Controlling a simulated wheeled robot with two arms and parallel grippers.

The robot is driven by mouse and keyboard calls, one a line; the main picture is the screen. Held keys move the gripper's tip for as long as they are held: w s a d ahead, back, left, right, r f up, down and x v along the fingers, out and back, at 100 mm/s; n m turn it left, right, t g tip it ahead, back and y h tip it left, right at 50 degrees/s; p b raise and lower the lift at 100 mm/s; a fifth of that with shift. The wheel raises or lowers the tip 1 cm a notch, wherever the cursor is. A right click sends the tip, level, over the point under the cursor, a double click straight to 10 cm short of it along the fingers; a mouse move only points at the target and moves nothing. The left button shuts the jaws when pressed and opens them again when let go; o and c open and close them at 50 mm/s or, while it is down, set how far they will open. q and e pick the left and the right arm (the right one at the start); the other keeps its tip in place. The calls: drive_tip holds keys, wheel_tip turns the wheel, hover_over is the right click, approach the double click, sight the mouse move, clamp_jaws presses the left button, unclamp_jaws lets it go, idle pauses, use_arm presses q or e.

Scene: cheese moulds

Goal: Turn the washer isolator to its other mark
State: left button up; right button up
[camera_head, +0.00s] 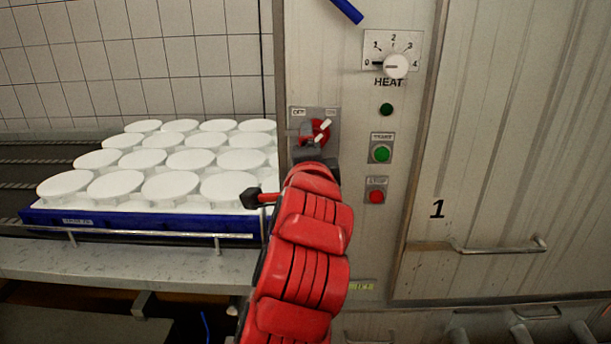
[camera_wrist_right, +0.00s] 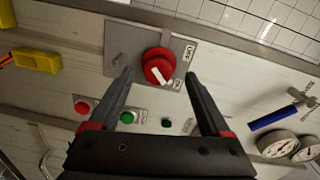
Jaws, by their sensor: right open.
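The washer isolator is a red round knob (camera_head: 318,126) with a white pointer on a grey plate (camera_head: 333,115), labelled OFF at left and the other mark at right. The pointer leans up and right, toward the right-hand label. In the right wrist view the knob (camera_wrist_right: 154,62) sits ahead of my right gripper (camera_wrist_right: 159,75), whose two black fingers are apart on either side of it. Whether they touch it I cannot tell. In the head view my right gripper (camera_head: 314,143) partly covers the knob. My left gripper is not in view.
A heat dial (camera_head: 396,66), a green button (camera_head: 381,153) and a red button (camera_head: 376,196) are on the panel right of the isolator. A blue tray (camera_head: 150,224) of white moulds stands at left. A door handle (camera_head: 500,249) juts out at right.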

drive_tip(key=s+b, duration=0.1)
drive_tip(key=s, duration=1.1)
drive_tip(key=shift+a+r+b, duration=0.3)
drive_tip(key=shift+a, duration=0.05)
drive_tip(key=shift+a, duration=0.15)
drive_tip(key=shift+w, duration=0.1)
